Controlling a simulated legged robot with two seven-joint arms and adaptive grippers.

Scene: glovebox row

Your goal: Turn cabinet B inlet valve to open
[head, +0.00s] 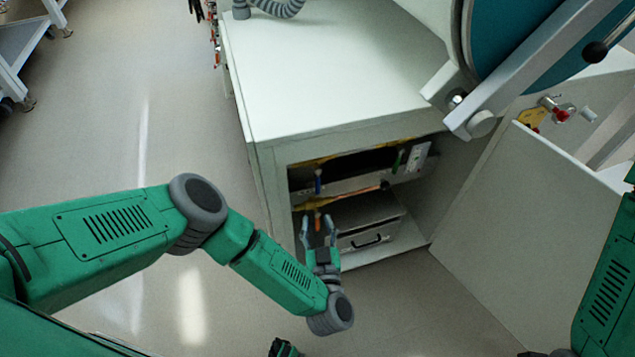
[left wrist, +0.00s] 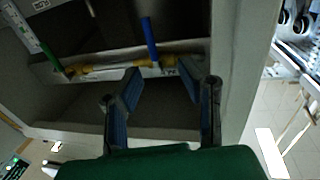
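A pale cabinet (head: 262,190) stands open at the front. Inside, yellow piping (left wrist: 105,66) carries a blue handle (head: 318,181) and a green handle (head: 397,160). The left wrist view also shows the blue handle (left wrist: 150,40) and green handle (left wrist: 53,58). An orange handle (head: 317,221) shows lower in the head view. No label is readable, so I cannot tell which is the inlet valve. My left gripper (head: 318,226) is open at the cabinet opening. Its fingers (left wrist: 166,86) appear apart and empty, below the blue handle in the wrist view. My right gripper is not visible.
A drawer box (head: 365,238) with a black handle sits low in the cabinet. An open door panel (head: 510,205) stands to the right. A large round teal door (head: 515,35) with a metal bar overhangs the cabinet top.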

